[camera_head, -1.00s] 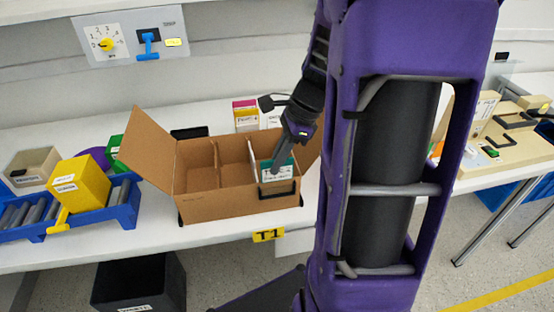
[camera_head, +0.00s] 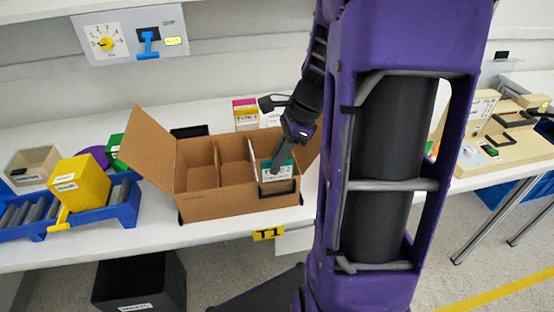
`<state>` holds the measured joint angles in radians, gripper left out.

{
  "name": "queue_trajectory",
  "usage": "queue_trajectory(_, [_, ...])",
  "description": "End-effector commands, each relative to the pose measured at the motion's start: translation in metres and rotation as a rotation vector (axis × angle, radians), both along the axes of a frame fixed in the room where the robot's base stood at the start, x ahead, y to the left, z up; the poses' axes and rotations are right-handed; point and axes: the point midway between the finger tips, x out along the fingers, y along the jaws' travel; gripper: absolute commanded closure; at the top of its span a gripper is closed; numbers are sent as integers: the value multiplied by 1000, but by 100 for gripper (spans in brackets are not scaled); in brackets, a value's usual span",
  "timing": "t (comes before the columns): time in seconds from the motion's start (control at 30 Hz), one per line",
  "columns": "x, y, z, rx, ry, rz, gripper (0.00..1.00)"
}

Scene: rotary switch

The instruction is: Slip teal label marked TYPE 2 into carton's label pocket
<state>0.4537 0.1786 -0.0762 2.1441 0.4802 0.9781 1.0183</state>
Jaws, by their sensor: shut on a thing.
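The open brown carton (camera_head: 222,208) stands on the white bench, with its inside split by dividers. A black-edged label pocket (camera_head: 283,189) is on the right part of its front face. The teal label (camera_head: 277,172) with a white printed field is upright at the carton's front right; its print is too small to read. My gripper (camera_head: 276,173) is shut on the label from above, its fingertips over the label's upper part. The label's lower edge is close above or at the pocket; I cannot tell whether it is inside.
A yellow box (camera_head: 82,182) sits on a blue roller tray (camera_head: 124,203) at the left. Small upright boxes (camera_head: 245,114) stand behind the carton. A black bin (camera_head: 138,282) is below the bench. My arm hides the bench right of the carton.

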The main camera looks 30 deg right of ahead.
Motion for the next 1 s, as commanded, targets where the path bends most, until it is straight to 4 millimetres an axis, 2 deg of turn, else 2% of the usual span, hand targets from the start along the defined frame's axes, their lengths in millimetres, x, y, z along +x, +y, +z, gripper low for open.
queue_trajectory(1.0, [0,0,-27,0,1,0,100])
